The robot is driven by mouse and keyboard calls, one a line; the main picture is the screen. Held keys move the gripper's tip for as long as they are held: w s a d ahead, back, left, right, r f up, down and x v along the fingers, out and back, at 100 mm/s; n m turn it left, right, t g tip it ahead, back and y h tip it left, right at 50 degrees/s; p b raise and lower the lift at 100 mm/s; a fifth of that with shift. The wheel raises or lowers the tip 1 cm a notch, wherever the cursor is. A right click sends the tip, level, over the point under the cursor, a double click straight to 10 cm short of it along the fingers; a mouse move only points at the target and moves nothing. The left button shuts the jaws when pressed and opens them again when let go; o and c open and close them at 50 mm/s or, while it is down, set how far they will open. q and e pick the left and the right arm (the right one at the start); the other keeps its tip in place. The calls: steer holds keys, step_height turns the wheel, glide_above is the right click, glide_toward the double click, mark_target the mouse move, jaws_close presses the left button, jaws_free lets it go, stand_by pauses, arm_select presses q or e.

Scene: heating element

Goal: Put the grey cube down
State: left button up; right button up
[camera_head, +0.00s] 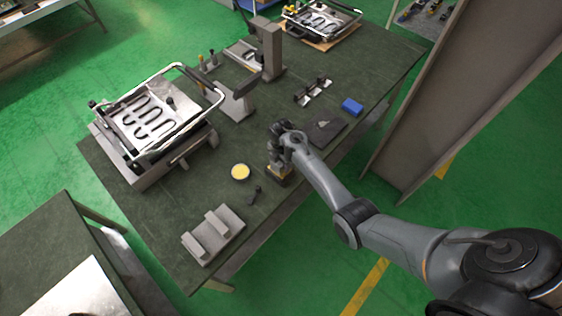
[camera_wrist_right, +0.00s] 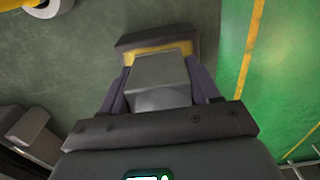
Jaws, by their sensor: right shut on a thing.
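The grey cube (camera_wrist_right: 160,70) is between the fingers of my right gripper (camera_wrist_right: 162,90), which is shut on it, in the right wrist view. Just past the cube is a dark block with a yellow top (camera_wrist_right: 152,45). I cannot tell whether the cube touches it. In the head view my right gripper (camera_head: 279,160) points down over this dark and yellow block (camera_head: 280,176), near the front edge of the green table (camera_head: 135,215). The arm hides the cube there. My left gripper is not in view.
A round yellow-topped container (camera_head: 240,173) and a small black part (camera_head: 255,194) lie left of the gripper. A dark flat plate (camera_head: 326,131) and a blue block (camera_head: 352,106) lie to its right. A grey fixture (camera_head: 226,232) is at front left; a framed heating unit (camera_head: 150,118) stands behind.

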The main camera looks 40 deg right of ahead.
steer(key=shift+f, duration=0.1)
steer(key=o, duration=1.2)
steer(key=shift+c, duration=0.2)
steer(key=shift+o, duration=1.3)
